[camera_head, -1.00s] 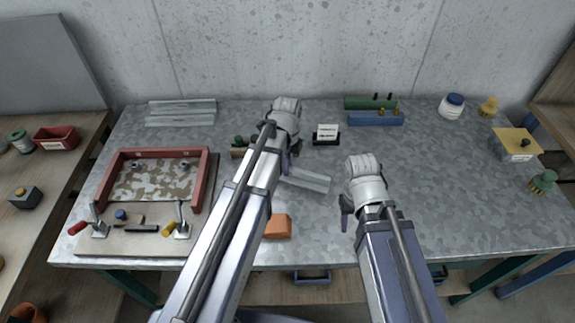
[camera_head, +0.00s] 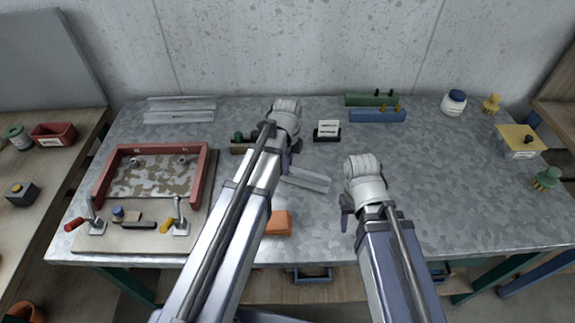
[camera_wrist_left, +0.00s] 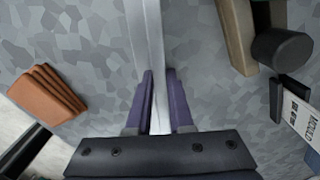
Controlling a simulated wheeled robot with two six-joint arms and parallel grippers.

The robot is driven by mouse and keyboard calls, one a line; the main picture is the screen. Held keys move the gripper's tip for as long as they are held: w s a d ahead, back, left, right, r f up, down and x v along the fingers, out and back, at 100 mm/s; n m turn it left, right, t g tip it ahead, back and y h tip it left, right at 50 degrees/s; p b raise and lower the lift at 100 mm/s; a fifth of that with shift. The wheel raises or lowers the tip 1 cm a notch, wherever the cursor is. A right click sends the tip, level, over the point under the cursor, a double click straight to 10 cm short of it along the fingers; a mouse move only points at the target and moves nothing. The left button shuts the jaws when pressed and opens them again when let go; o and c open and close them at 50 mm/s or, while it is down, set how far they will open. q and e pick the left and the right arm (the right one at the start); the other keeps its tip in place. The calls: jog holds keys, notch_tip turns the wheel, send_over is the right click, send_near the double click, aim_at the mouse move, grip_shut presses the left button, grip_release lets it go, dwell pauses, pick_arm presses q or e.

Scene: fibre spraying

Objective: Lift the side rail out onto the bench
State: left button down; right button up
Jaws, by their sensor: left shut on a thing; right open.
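A grey metal rail (camera_head: 307,180) shows low over the middle of the bench, running to the right from my left gripper (camera_head: 290,158). In the left wrist view the purple fingers (camera_wrist_left: 158,95) are shut on this rail (camera_wrist_left: 147,35), which runs straight away between them. I cannot tell whether it touches the bench top. My right gripper (camera_head: 345,208) is open and empty, to the right of the rail. Two similar pale rails (camera_head: 180,112) lie at the back left of the bench (camera_head: 440,200).
A red frame (camera_head: 206,165) sits on a board with toggle clamps at left. An orange block (camera_head: 280,223) is near the front, a card holder (camera_head: 327,131) behind the rail. Green and blue blocks (camera_head: 377,116) stand at the back. The bench right of centre is clear.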

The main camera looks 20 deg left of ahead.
pick_arm(q)
jog(key=shift+f, duration=0.3)
pick_arm(e)
jog(key=shift+f, duration=0.3)
pick_arm(q)
jog(key=c, duration=0.7)
grip_release()
pick_arm(e)
jog(key=shift+r, duration=0.1)
pick_arm(q)
jog(key=shift+r, duration=0.15)
notch_tip(320, 180, up, 8)
jog(key=p, duration=0.7)
pick_arm(e)
notch_tip(320, 180, up, 8)
